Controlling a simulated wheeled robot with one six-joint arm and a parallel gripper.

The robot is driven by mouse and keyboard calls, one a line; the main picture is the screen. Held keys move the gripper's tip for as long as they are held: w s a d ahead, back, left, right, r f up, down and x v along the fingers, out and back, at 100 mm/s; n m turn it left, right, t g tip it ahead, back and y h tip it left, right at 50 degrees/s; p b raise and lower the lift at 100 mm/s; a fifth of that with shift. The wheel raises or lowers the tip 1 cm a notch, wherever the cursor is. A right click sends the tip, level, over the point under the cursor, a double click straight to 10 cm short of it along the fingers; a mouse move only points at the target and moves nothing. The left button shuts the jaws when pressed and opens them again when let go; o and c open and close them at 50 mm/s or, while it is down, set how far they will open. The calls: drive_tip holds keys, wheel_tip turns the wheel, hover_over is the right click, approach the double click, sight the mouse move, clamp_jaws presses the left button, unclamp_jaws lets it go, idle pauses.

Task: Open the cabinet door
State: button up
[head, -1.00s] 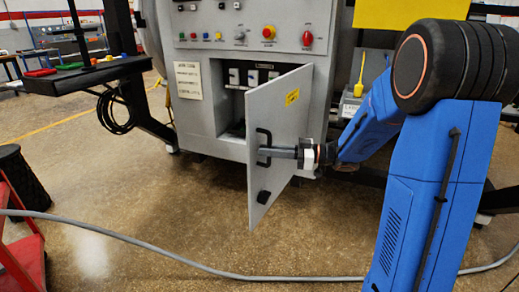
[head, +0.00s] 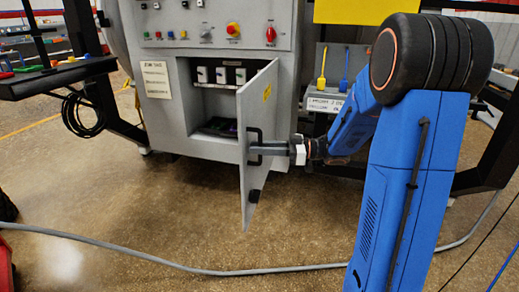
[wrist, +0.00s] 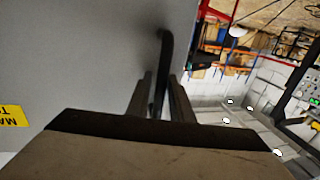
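The grey cabinet door (head: 257,165) stands well open, swung out toward me on its right side, with a yellow label near its top edge. The cabinet interior (head: 217,101) shows several switches on a rail and dark items at the bottom. My gripper (head: 256,148) is at the black door handle (head: 259,133). In the wrist view, the handle (wrist: 164,62) runs between the two fingers of my gripper (wrist: 161,88), which are close around it. The exact finger contact is hard to see.
A grey cable (head: 190,264) lies across the floor in front of the cabinet. A dark tray table (head: 50,81) stands at the left, with a coiled black cable (head: 77,115) below it. Brown floor between door and cable is clear.

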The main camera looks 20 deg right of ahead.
drive_tip(key=shift+d, duration=0.1)
drive_tip(key=v, duration=1.7)
drive_tip(key=shift+s+d, duration=0.1)
idle(0.3)
